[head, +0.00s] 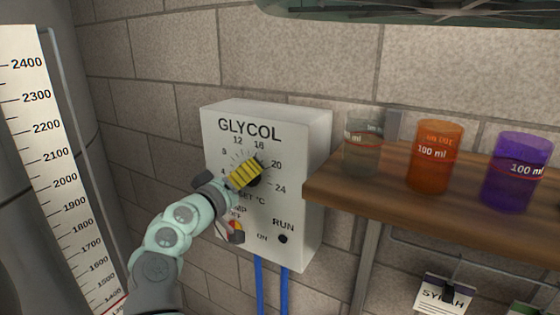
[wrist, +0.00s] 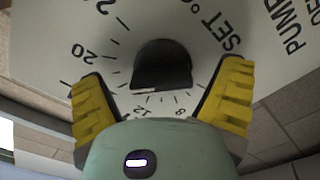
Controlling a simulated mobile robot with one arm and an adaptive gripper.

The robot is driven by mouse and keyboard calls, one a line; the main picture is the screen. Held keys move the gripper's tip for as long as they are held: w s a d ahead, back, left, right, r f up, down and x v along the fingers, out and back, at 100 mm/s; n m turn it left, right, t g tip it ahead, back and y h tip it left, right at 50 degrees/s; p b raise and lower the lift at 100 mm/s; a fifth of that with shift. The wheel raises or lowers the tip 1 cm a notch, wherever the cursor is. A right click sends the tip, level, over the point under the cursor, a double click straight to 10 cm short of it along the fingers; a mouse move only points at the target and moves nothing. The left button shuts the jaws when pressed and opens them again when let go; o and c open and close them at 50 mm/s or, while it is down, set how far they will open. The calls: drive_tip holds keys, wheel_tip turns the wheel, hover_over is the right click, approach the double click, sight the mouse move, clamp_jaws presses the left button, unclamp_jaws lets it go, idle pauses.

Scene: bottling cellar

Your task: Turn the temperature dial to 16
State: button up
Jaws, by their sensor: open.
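The temperature dial is a dark knob (wrist: 163,65) on the front of the white GLYCOL control box (head: 225,117). A printed scale rings it, with 12, 16, 20 and 24 readable in the head view. My gripper (head: 245,172) is at the dial and covers most of it there. In the wrist view its two yellow-padded fingers (wrist: 165,103) are spread apart, one on each side of the knob. A gap shows between knob and pads.
A wooden shelf (head: 350,190) at the right holds clear, orange and purple beakers. A tank with a level scale (head: 50,170) stands at the left.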

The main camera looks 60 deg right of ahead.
drive_tip(key=shift+d, duration=0.5)
drive_tip(key=c, duration=1.2)
